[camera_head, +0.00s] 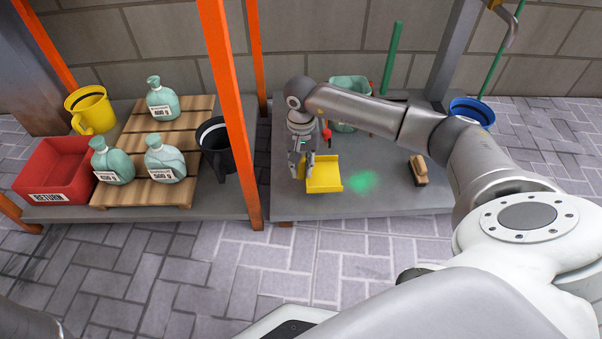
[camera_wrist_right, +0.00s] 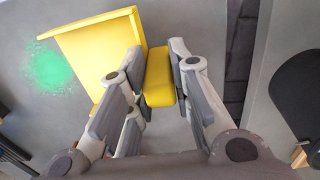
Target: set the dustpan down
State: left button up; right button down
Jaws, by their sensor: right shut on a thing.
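The yellow dustpan (camera_head: 324,176) is at the left part of the grey platform, beside a green powder patch (camera_head: 362,183). My right gripper (camera_head: 304,164) is shut on its handle, which shows between the fingers in the right wrist view (camera_wrist_right: 160,78). The pan part (camera_wrist_right: 100,50) reaches up and left there, near the green patch (camera_wrist_right: 50,68). I cannot tell whether the dustpan touches the platform (camera_head: 400,200) or hangs just above it. My left gripper is not in view.
A brush (camera_head: 419,170) stands to the right on the platform. A green bucket (camera_head: 350,88) and a blue bucket (camera_head: 472,112) are behind. An orange post (camera_head: 232,100) rises close to the left, beside a black jug (camera_head: 215,140). Bottles (camera_head: 165,160) and a red bin (camera_head: 58,170) stand further left.

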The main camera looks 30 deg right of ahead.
aim_at(301, 172)
jog(key=shift+f+b, duration=0.65)
jog(key=shift+f, duration=0.9)
jog(key=shift+f, duration=0.2)
jog(key=c, duration=1.3)
grip_release()
jog(key=shift+r, duration=0.15)
notch_tip(301, 172, up, 11)
jog(key=p, duration=0.6)
jog(key=shift+p, duration=0.4)
jog(key=shift+r, duration=0.55)
